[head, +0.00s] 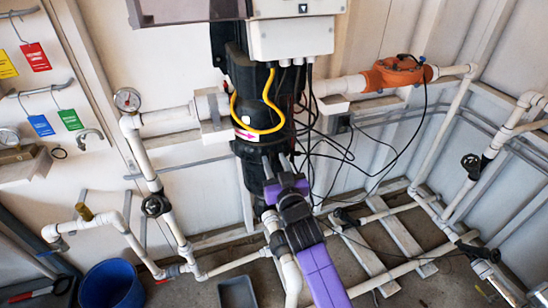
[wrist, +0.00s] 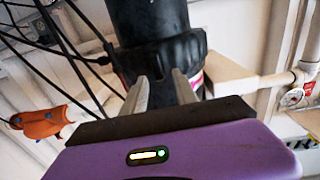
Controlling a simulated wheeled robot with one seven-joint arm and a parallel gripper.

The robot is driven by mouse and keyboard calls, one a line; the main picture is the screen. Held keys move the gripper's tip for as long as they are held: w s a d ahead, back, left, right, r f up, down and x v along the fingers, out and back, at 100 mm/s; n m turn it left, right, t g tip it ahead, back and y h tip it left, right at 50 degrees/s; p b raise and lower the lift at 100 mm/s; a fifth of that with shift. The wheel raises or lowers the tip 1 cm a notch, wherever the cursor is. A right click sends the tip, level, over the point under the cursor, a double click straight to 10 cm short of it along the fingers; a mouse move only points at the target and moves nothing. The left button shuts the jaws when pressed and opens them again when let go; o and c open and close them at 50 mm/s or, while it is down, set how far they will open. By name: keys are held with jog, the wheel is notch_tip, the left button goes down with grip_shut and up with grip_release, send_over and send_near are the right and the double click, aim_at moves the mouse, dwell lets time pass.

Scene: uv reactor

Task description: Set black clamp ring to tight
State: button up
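The black clamp ring (wrist: 160,55) is a ridged collar around the dark vertical reactor body, with a lug on its left in the wrist view. In the head view, the ring (head: 251,147) sits just below the pink arrow label, partly behind my fingers. My gripper (head: 275,158) reaches up to it from the front. In the wrist view, the two grey fingers of my gripper (wrist: 159,77) stand apart with nothing clamped between them. Their tips overlap the ring's edge in the picture; I cannot tell whether they touch it.
Black cables (head: 318,140) hang right of the reactor, and a yellow hose (head: 262,129) loops in front. An orange valve body (head: 397,72) is at right. White pipes (head: 150,180) run at left. A blue bucket (head: 112,285) and a grey tray (head: 238,293) stand on the floor.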

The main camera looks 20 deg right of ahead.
jog(key=shift+w+d, duration=0.1)
jog(key=shift+w, duration=0.6)
grip_shut()
dwell(1.0)
